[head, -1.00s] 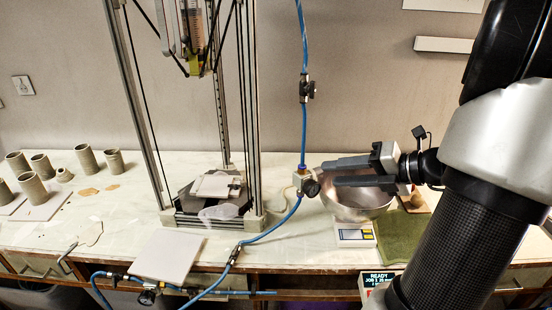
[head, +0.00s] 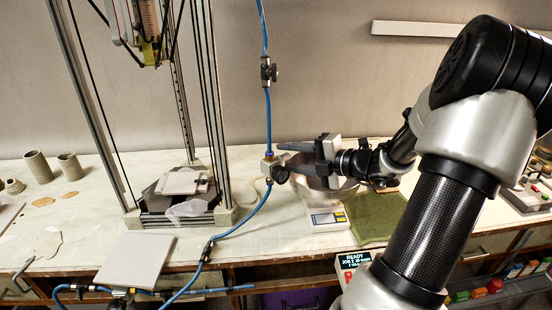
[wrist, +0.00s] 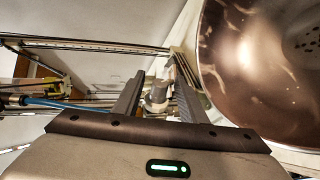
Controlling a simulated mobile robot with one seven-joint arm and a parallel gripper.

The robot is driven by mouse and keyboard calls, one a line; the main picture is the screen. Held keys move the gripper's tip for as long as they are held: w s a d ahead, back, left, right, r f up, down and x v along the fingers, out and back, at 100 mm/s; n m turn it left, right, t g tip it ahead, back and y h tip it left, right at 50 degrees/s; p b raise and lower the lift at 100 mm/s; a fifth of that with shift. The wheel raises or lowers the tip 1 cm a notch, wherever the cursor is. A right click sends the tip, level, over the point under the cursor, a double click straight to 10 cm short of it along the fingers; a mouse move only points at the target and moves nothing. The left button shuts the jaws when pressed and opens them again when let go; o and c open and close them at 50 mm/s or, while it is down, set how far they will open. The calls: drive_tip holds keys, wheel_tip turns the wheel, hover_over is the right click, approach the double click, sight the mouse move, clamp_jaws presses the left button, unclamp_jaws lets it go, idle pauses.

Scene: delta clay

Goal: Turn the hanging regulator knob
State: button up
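The hanging regulator (head: 268,164) is a pale metal block on the blue hose, with a dark round knob (head: 282,175) facing right and toward the camera. My gripper (head: 284,156) comes from the right, its two grey fingers spread apart and their tips close to the regulator. In the wrist view the regulator (wrist: 158,92) shows between the open fingers, toward their tips. I cannot tell whether either finger touches the knob. Nothing is held firmly.
A steel bowl (head: 338,188) on a white scale (head: 327,218) stands below and behind my gripper. A valve (head: 269,73) sits higher on the blue hose (head: 268,115). The delta printer frame (head: 212,100) stands to the left. A green mat (head: 375,217) lies right of the scale.

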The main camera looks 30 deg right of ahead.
drive_tip(key=x, duration=0.4)
drive_tip(key=shift+w+a+f, duration=0.15)
drive_tip(key=shift+w+a, duration=0.05)
drive_tip(key=shift+w, duration=0.15)
clamp_jaws()
drive_tip(key=shift+r+t+y+b, duration=0.25)
drive_tip(key=shift+t+y+b, duration=0.1)
drive_tip(key=shift+t, duration=0.35)
